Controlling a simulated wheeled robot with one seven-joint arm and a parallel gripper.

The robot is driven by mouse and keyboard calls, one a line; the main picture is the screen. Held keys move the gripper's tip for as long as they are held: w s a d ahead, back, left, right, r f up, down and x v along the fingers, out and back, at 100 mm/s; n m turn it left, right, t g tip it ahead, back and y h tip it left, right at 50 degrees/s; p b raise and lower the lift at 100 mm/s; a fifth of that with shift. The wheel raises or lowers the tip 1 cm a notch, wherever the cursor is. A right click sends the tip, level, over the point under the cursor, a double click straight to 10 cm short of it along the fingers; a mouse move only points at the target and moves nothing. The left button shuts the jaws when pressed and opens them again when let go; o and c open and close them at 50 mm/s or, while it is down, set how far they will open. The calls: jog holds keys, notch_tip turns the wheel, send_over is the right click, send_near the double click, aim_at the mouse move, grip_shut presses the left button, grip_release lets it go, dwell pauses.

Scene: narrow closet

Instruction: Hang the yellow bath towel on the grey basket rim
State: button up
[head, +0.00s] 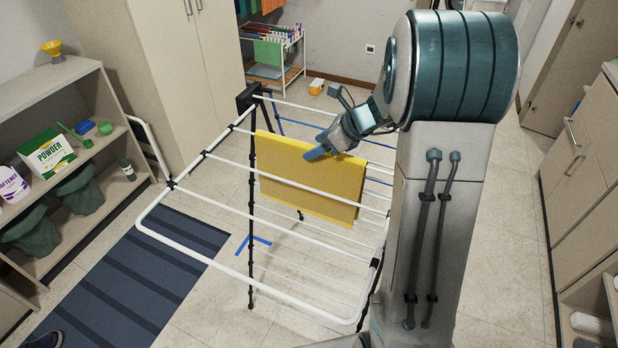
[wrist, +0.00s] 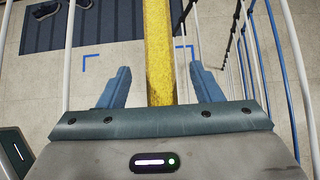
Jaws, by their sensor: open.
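The yellow bath towel (head: 310,181) hangs over a bar of the white drying rack (head: 215,201) in the head view. In the wrist view the towel (wrist: 158,50) is seen edge-on as a narrow yellow strip between the blue fingers. My gripper (head: 318,153) is at the towel's top edge in the head view. In the wrist view my gripper (wrist: 160,88) is open, one finger on each side of the towel, with gaps on both sides. I cannot make out a grey basket for certain in either view.
A shelf (head: 90,85) with a powder box (head: 47,153) and dark green bins stands at the left. A blue striped mat (head: 130,285) lies on the floor. A small rack with hanging cloths (head: 272,52) stands at the back. Cabinets (head: 585,165) line the right.

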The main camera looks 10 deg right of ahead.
jog(key=shift+x, duration=1.15)
grip_shut()
jog(key=shift+r, duration=0.1)
